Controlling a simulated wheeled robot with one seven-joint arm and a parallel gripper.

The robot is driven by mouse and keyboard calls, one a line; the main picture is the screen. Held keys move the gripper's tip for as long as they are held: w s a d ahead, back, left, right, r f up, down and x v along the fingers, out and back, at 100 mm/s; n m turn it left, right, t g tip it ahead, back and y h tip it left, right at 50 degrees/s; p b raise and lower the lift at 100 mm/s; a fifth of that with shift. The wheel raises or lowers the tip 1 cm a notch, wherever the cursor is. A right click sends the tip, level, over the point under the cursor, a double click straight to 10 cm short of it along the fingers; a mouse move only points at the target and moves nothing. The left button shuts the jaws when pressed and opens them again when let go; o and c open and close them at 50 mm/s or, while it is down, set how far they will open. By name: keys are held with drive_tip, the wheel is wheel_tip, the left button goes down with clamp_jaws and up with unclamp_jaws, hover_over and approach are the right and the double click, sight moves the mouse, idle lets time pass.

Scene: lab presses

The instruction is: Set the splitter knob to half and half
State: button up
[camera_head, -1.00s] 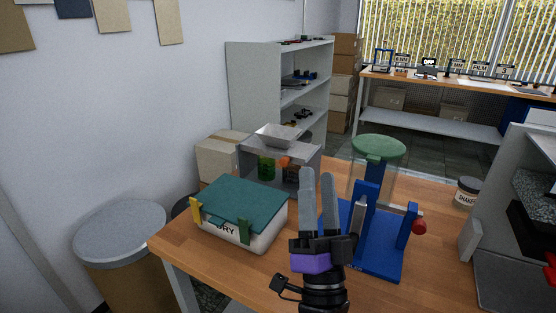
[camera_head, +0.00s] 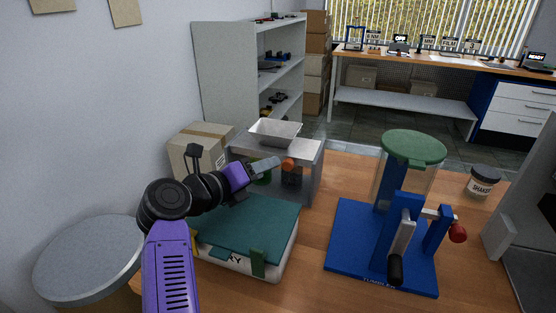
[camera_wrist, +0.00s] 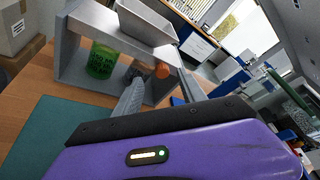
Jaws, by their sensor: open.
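The splitter (camera_head: 314,170) is a grey stand with a metal hopper (camera_head: 276,132) on top, at the table's back left. Its orange knob (camera_head: 287,164) is on the front; the knob's setting is too small to read. A green container (camera_head: 262,178) and a darker one (camera_head: 291,178) stand under it. My gripper (camera_head: 272,163) is open and points at the splitter, close to the knob. In the wrist view the orange knob (camera_wrist: 162,70) shows between the two fingers, beyond the tips; no contact is visible.
A white box with a teal lid (camera_head: 250,222) lies below my gripper. A blue press (camera_head: 345,240) with a green-topped cylinder (camera_head: 413,148) stands to the right. A shaker jar (camera_head: 482,182) is at the far right. Wood between splitter and press is clear.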

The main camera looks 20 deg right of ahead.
sight(285, 166)
drive_tip(key=shift+g, duration=0.3)
drive_tip(key=x, duration=0.7)
drive_tip(key=shift+s+d+f+p, duration=0.1)
drive_tip(key=shift+d+f+p, duration=0.25)
drive_tip(key=shift+d, duration=0.15)
clamp_jaws()
idle(0.8)
